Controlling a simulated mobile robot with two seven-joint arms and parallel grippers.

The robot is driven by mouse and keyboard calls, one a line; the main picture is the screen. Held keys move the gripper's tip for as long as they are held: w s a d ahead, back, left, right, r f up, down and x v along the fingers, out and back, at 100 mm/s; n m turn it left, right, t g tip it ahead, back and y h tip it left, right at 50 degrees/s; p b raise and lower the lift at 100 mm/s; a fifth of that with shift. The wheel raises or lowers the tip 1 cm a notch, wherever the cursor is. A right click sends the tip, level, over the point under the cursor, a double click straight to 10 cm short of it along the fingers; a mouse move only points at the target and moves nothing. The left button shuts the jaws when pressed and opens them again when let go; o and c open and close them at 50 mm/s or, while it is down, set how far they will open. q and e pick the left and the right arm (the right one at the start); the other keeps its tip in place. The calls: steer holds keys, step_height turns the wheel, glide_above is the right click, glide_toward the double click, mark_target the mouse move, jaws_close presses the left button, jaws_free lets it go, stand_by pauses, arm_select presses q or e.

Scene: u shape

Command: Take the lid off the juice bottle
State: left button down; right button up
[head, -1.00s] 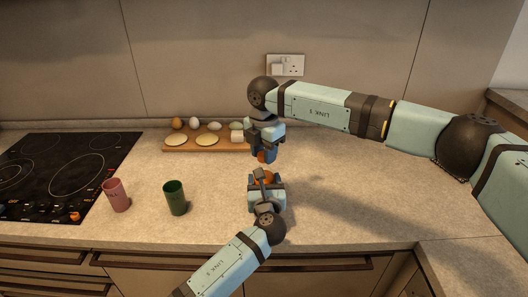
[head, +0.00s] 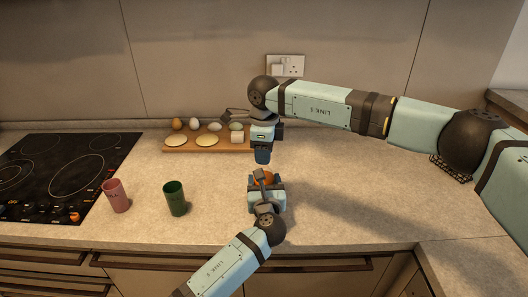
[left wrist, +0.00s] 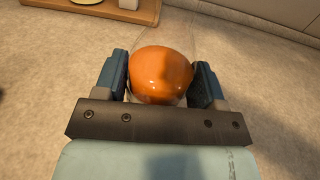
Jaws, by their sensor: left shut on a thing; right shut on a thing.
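The juice bottle (left wrist: 161,76) shows its orange juice between the two fingers of my left gripper (left wrist: 160,84) in the left wrist view. Its clear upper part is faint there. In the head view only a bit of its orange (head: 263,179) shows above my left gripper (head: 266,192), which is shut around it over the counter. My right gripper (head: 262,158) points down just above the bottle, with its blue fingers shut. The lid is hidden behind these fingers, and I cannot see whether it still touches the bottle.
A green cup (head: 175,199) and a pink cup (head: 116,196) stand left of the bottle. A wooden board (head: 192,146) with eggs and round pale items lies behind. A black hob (head: 62,172) is at the far left.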

steer(key=n, duration=0.4)
steer(key=shift+n, duration=0.3)
steer(key=n, duration=0.6)
steer(key=shift+r, duration=0.2)
steer(key=shift+r, duration=0.95)
steer(key=shift+r, duration=2.05)
arm_select(q)
steer(key=shift+c, duration=0.6)
jaws_free()
